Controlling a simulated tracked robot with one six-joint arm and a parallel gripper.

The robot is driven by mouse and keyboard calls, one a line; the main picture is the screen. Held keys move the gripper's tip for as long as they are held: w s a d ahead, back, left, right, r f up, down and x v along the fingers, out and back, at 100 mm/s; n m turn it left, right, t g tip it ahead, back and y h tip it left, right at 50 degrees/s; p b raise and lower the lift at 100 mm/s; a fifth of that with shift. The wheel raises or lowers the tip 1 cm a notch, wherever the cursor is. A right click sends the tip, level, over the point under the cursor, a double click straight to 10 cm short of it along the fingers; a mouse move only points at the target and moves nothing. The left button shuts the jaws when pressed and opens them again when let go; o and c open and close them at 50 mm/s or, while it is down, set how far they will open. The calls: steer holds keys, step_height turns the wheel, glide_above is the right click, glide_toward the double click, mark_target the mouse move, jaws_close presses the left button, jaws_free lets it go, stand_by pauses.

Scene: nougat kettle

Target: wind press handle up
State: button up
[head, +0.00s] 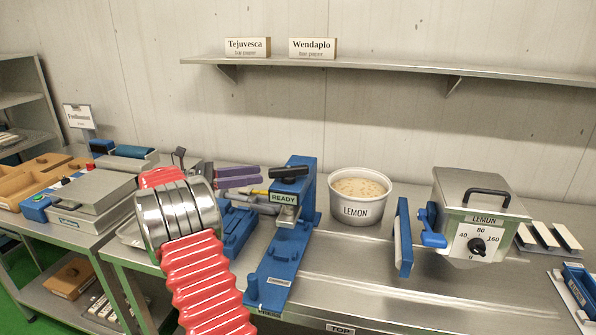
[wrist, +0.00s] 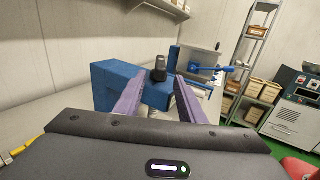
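The blue press (head: 272,262) stands on the steel bench in the head view, with a READY plate on its front. In the wrist view, my gripper (wrist: 160,77) is open, and the end of the black handle (wrist: 160,66) shows between and just beyond the fingertips. I see no contact with the handle. The press body (wrist: 112,84) is behind the fingers.
A steel box (head: 480,200) with a dial and blue lever (head: 432,238) is further right. A wall shelf (head: 400,69) runs above. A grey-lidded box (head: 92,195) is at left.

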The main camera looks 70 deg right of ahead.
mark_target(298, 175)
steer(key=x, duration=1.3)
steer(key=shift+s+d, duration=0.2)
steer(key=shift+c, duration=0.5)
jaws_close()
